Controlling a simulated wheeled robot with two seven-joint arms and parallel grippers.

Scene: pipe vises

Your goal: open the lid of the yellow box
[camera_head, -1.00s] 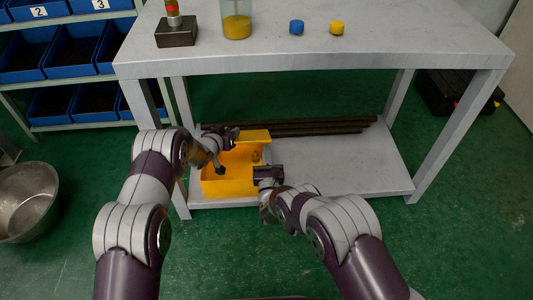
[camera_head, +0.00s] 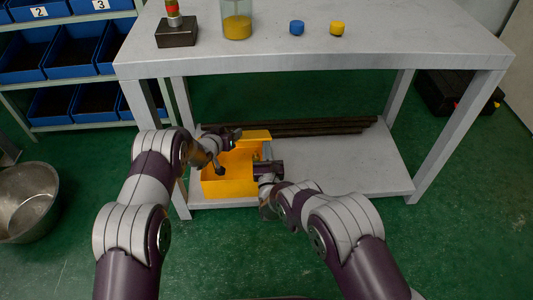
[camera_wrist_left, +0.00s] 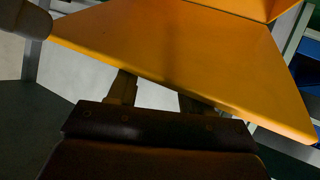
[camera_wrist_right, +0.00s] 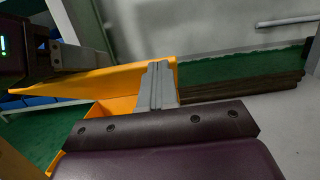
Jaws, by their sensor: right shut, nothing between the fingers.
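The yellow box (camera_head: 228,188) sits on the lower shelf, near its left end. Its lid (camera_head: 255,135) stands raised at the back, with part of the orange inside showing below it. The lid fills the upper left wrist view (camera_wrist_left: 180,45) and slants across the right wrist view (camera_wrist_right: 75,82). My left gripper (camera_head: 232,134) is at the lid's left side; its fingers (camera_wrist_left: 158,95) are apart, their tips hidden behind the lid. My right gripper (camera_head: 258,170) is shut and empty at the box's right side; its closed fingers (camera_wrist_right: 158,85) overlap the box opening in the wrist view.
Dark pipes (camera_head: 310,126) lie along the back of the lower shelf (camera_head: 350,180), whose right part is clear. The tabletop (camera_head: 400,40) above holds a jar (camera_head: 237,22) and two caps. A metal bucket (camera_head: 27,203) stands on the floor at left.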

